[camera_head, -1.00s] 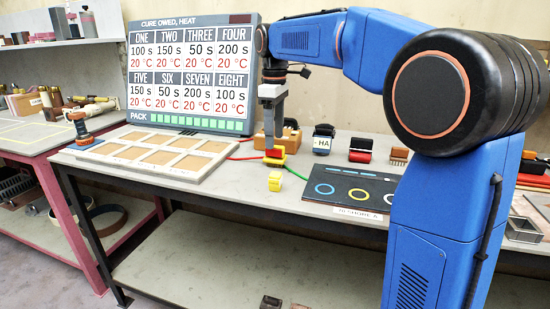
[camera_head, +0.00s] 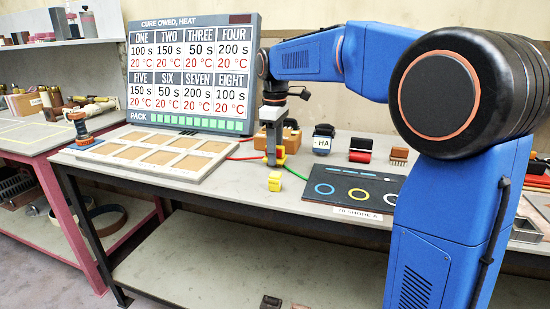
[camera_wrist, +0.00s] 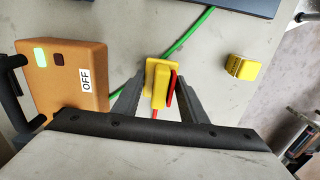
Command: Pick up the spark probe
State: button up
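My gripper (camera_wrist: 158,92) is open, pointing down, with one finger on each side of the red and yellow parts. The right finger is very near the red piece; I cannot tell if it touches. In the head view my gripper (camera_head: 275,160) hides most of the probe, and the yellow base (camera_head: 282,160) shows beside the fingers.
An orange box (camera_wrist: 75,75) marked OFF stands close to the left finger in the wrist view. A small yellow block (camera_wrist: 243,67) lies to the right. A green lead (camera_wrist: 190,35) crosses the bench. A framed tray (camera_head: 150,155) and a dark mat (camera_head: 350,188) flank the spot.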

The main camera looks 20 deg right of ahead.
jog(key=c, duration=0.4)
jog(key=shift+c, duration=0.2)
notch_tip(320, 180, up, 10)
jog(key=o, duration=0.6)
jog(key=shift+c, duration=1.3)
